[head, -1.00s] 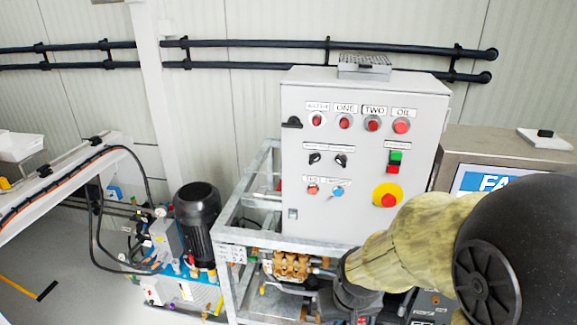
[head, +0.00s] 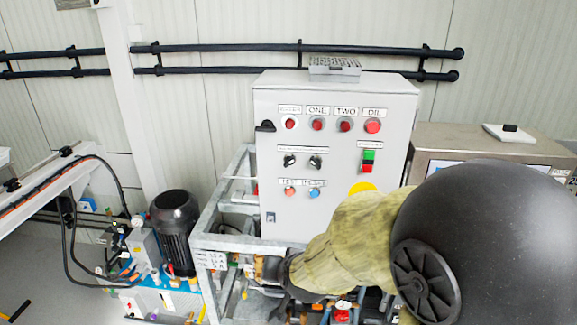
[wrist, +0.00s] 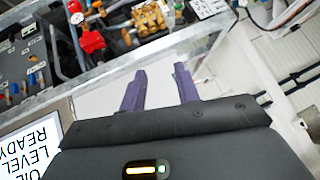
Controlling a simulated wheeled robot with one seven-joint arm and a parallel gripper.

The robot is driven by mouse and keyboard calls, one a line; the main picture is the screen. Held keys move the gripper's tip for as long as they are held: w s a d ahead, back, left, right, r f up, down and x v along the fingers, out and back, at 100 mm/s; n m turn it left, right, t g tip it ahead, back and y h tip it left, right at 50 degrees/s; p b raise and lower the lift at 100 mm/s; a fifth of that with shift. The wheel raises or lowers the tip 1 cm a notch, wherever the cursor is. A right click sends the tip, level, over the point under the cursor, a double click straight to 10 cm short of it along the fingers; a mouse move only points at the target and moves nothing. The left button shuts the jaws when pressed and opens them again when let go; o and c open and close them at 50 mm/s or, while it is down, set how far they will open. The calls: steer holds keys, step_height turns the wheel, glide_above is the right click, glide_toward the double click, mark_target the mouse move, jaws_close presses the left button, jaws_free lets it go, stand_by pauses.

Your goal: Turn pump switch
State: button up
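The grey control cabinet (head: 335,190) stands upright on a metal frame in the middle of the head view. Two black rotary switches, the left one (head: 289,160) and the right one (head: 315,162), sit mid-panel under small labels too blurred to read. Red lamps (head: 317,123) labelled ONE, TWO and OIL run along the top. A blue knob (head: 314,193) is lower down. My gripper (wrist: 161,88) shows in the wrist view with its two dark fingers apart and nothing between them. In the head view my arm covers the cabinet's lower right, and the fingers are hidden.
The brass pump (wrist: 152,17) and red fittings (wrist: 91,40) sit in the frame below the cabinet. A black motor (head: 175,230) stands left. A metal console (head: 480,148) stands right.

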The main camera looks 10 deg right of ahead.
steer(key=w+r+m+t+h, duration=0.1)
steer(key=r+m+t+h, duration=0.2)
steer(key=r, duration=0.4)
steer(key=w+r+m+t+h, duration=0.2)
steer(key=r+m+t+h, duration=0.1)
steer(key=r+m+t, duration=0.2)
step_height(320, 180, up, 2)
steer(key=shift+w+r+m, duration=0.2)
steer(key=shift+w+m, duration=0.05)
steer(key=shift+m, duration=0.25)
steer(key=shift+r+p, duration=0.1)
steer(key=shift+p, duration=0.2)
steer(key=p, duration=0.9)
glide_toward(289, 163)
steer(key=x, duration=0.9)
steer(key=shift+s, duration=0.1)
steer(key=shift+c, duration=0.2)
jaws_close()
